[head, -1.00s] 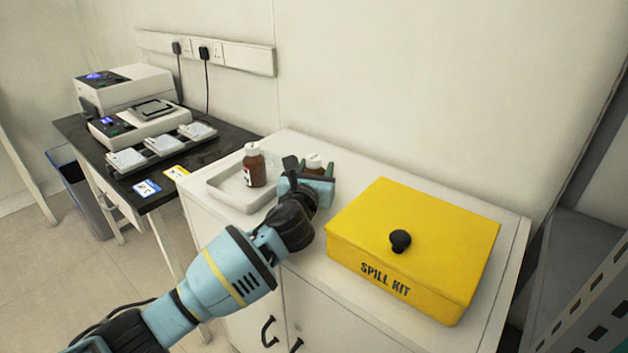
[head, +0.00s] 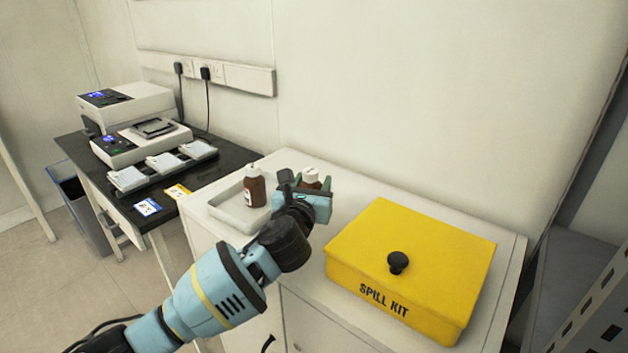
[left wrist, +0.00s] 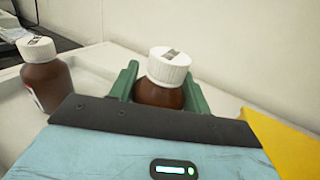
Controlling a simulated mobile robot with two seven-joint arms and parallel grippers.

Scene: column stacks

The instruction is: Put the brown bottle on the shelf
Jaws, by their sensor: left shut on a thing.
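A brown bottle with a white cap (head: 311,178) is between the fingers of my left gripper (head: 306,183), which is shut on it above the white cabinet top. In the left wrist view this bottle (left wrist: 160,92) stands between the green fingers, its lower part hidden by the gripper body. A second brown bottle (head: 254,190) with a white cap and a label stands in the pale tray (head: 226,213), left of the gripper. It also shows at the left of the left wrist view (left wrist: 46,82). My right gripper is not in view.
A yellow spill kit box (head: 415,262) with a black knob sits on the cabinet (head: 507,262), right of the gripper. A black bench (head: 78,148) with lab devices stands at the left. A grey metal rack (head: 600,305) with perforated uprights is at the right edge.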

